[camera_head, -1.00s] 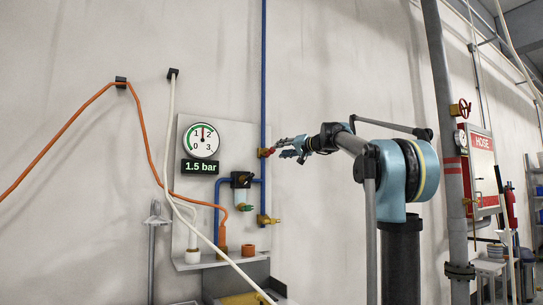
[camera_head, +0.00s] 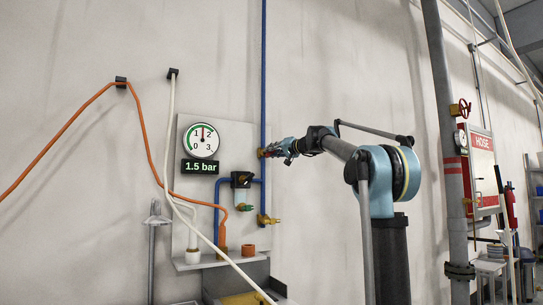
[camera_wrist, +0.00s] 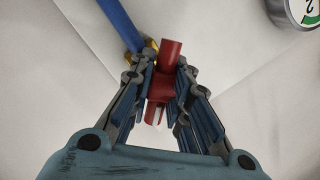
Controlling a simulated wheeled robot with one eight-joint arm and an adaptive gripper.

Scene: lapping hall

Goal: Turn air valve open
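The air valve's red handle (camera_wrist: 161,86) lies between the two fingers of my gripper (camera_wrist: 163,82) in the wrist view. The fingers are drawn in close on both sides of it and appear to touch it. A brass fitting (camera_wrist: 150,51) shows just beyond the handle, at the end of the blue pipe (camera_wrist: 122,22). In the head view my gripper (camera_head: 275,149) is at the valve on the wall and mostly hides the red handle. The brass valve body (camera_head: 262,153) shows at the fingertips' left.
A pressure gauge (camera_head: 203,139) reads about 1.5, above a 1.5 bar display (camera_head: 200,167). A regulator (camera_head: 241,181) and a lower brass fitting (camera_head: 267,219) sit below. An orange hose (camera_head: 145,135) and a white hose (camera_head: 168,130) hang left. A grey pipe (camera_head: 447,120) stands right.

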